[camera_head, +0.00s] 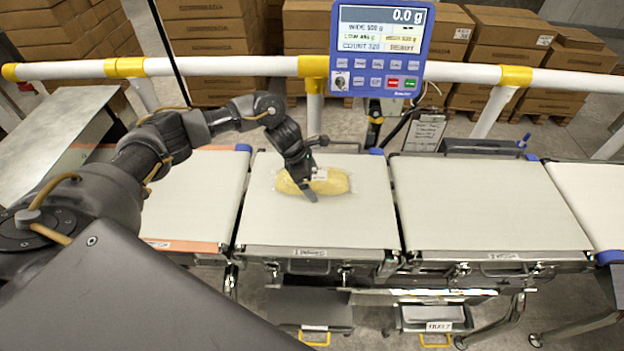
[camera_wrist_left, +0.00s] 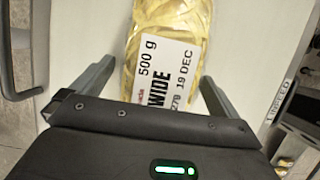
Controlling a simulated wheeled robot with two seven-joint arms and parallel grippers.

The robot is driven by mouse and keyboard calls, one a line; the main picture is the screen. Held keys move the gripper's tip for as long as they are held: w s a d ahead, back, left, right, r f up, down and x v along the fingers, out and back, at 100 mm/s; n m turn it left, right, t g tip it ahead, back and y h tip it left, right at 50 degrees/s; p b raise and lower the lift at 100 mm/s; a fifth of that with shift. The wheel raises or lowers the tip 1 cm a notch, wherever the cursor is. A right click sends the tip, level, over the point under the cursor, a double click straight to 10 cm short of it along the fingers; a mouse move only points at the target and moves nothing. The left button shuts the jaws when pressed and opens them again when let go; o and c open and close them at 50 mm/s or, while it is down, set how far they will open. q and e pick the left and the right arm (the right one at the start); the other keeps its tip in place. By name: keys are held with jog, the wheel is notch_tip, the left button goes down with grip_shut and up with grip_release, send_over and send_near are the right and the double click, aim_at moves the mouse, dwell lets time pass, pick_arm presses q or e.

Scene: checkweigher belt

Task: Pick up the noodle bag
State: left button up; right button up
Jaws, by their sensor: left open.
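The noodle bag (camera_head: 330,181) is a yellow, clear-wrapped pack lying flat on the middle belt section (camera_head: 350,222). Its white label, reading 500 g, WIDE and 19 DEC, shows in the left wrist view, where the bag (camera_wrist_left: 172,35) lies ahead of the jaws. My left gripper (camera_head: 305,192) is over the bag's left half in the head view and partly hides it. In the left wrist view the left gripper's (camera_wrist_left: 152,98) two fingers are spread apart, one on each side of the bag's near end. I cannot tell whether they touch it. My right gripper is not in view.
A blue weighing display (camera_head: 380,48) reading 0.0 g stands behind the belt on a white and yellow rail (camera_head: 220,66). An empty belt section (camera_head: 480,205) lies to the right. Stacked cardboard boxes (camera_head: 210,45) stand behind the rail.

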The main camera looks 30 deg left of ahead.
aim_at(316, 174)
pick_arm(q)
jog(key=shift+w, duration=0.1)
jog(key=c, duration=1.3)
jog(key=shift+r, duration=0.1)
jog(key=shift+c, duration=0.2)
jog(key=shift+r+b, duration=0.4)
jog(key=shift+b, duration=0.1)
jog(key=shift+d+r+b, duration=0.25)
jog(key=shift+r+b, duration=0.55)
jog(key=shift+r, duration=0.45)
jog(key=d+r+b, duration=0.1)
jog(key=d+r, duration=0.3)
jog(key=shift+w+r+b, duration=0.1)
jog(key=shift+r+b, duration=0.3)
jog(key=d+r+b, duration=0.2)
jog(key=d+r, duration=0.2)
jog(key=d, duration=0.5)
jog(key=shift+d+r, duration=0.3)
jog(key=shift+r, duration=0.1)
